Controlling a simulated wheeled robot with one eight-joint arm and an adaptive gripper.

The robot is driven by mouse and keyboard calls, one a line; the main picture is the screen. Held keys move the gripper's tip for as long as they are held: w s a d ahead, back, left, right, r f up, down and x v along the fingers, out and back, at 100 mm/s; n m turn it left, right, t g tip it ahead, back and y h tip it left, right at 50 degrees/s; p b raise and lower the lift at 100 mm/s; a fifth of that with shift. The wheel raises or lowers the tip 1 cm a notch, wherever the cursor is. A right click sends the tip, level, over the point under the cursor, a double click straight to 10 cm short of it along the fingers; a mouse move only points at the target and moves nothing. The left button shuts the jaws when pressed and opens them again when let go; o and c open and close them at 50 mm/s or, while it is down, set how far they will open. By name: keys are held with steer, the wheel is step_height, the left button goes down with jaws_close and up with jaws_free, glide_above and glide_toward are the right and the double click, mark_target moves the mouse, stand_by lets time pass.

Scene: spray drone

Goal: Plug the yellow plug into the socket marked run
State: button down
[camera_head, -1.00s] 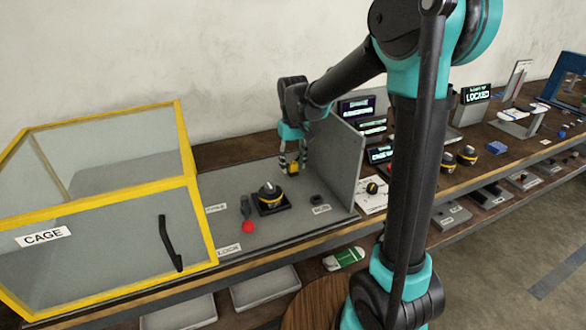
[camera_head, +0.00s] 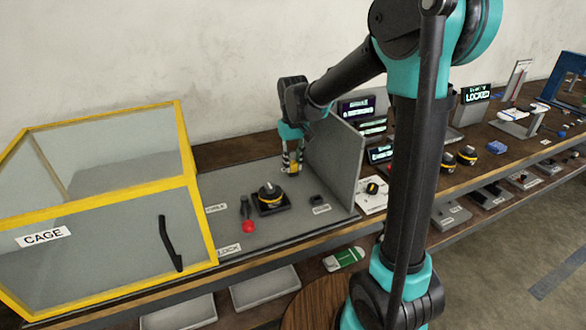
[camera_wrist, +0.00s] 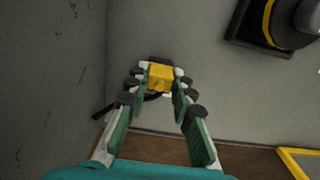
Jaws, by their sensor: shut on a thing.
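The yellow plug (camera_head: 294,169) is between the fingers of my gripper (camera_head: 292,161), near the back of the grey bench board by the upright panel. In the wrist view the plug (camera_wrist: 161,76) sits between both fingertips of my gripper (camera_wrist: 160,84), which are shut on it. A dark block (camera_wrist: 160,61) shows just past the plug; I cannot tell whether it is a socket or whether they touch. A small black socket (camera_head: 318,199) stands at the board's front right, with a label (camera_head: 321,209) too small to read surely.
A dark round device with a yellow band (camera_head: 270,196) stands mid-board, beside a red-knobbed lever (camera_head: 249,227). The grey upright panel (camera_head: 336,165) closes the right side. The yellow-framed cage (camera_head: 190,215) stands left. Small screens (camera_head: 357,108) are behind the panel.

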mark_target(294, 163)
steer(key=shift+r, duration=0.1)
steer(key=shift+r, duration=2.9)
steer(key=shift+d, duration=0.1)
